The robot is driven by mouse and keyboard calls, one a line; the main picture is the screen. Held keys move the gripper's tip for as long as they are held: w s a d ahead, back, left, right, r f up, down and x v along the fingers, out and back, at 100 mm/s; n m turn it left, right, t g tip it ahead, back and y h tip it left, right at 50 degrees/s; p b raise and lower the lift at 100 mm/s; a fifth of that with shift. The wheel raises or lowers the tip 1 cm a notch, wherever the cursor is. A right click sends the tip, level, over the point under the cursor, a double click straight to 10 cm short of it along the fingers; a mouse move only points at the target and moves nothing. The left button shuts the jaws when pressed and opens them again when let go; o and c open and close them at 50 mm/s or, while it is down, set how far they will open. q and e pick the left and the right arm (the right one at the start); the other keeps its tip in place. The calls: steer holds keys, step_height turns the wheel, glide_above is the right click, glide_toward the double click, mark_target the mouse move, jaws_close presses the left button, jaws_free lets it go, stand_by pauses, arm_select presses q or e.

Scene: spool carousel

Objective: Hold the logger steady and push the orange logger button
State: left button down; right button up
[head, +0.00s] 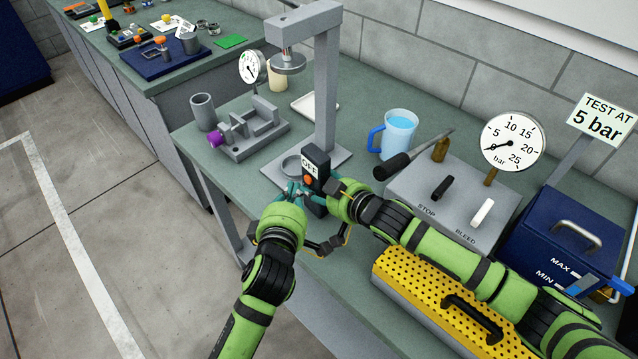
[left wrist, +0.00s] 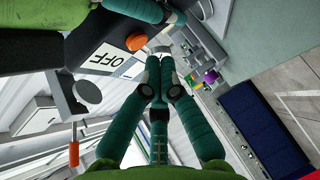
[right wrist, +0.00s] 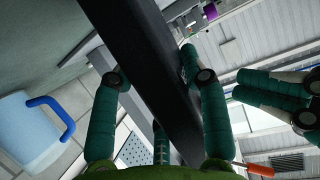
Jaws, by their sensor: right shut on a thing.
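The logger (head: 318,185) is a black upright box on the bench's near edge, in front of the press. Its label reads OFF, and its orange button (head: 308,181) is on the face below the label. My right gripper (head: 333,186) is shut on the logger; in the right wrist view the dark logger body (right wrist: 150,60) runs between its fingers. My left gripper (head: 296,192) is shut and empty, its fingertips close to the button. In the left wrist view the closed fingertips (left wrist: 157,66) are just beside the orange button (left wrist: 137,41); I cannot tell whether they touch.
The grey press (head: 325,100) stands behind the logger. A blue-handled jug (head: 398,135), a grey valve box (head: 410,195) with a gauge (head: 512,141), and a yellow perforated cover (head: 425,290) are to the right. A grey fixture (head: 250,130) with a purple knob stands left.

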arm_select(q)
steer(key=shift+w+d, duration=0.1)
steer(key=shift+d, duration=0.05)
stand_by(0.3)
steer(key=shift+w+d, duration=0.2)
steer(key=shift+w+d, duration=0.3)
steer(key=shift+d, duration=0.05)
stand_by(0.7)
steer(key=shift+s+a, duration=0.6)
steer(key=shift+a, duration=0.1)
steer(key=s+a, duration=0.4)
steer(key=shift+a, duration=0.3)
stand_by(0.3)
steer(key=shift+w, duration=0.1)
arm_select(e)
steer(key=o, duration=1.3)
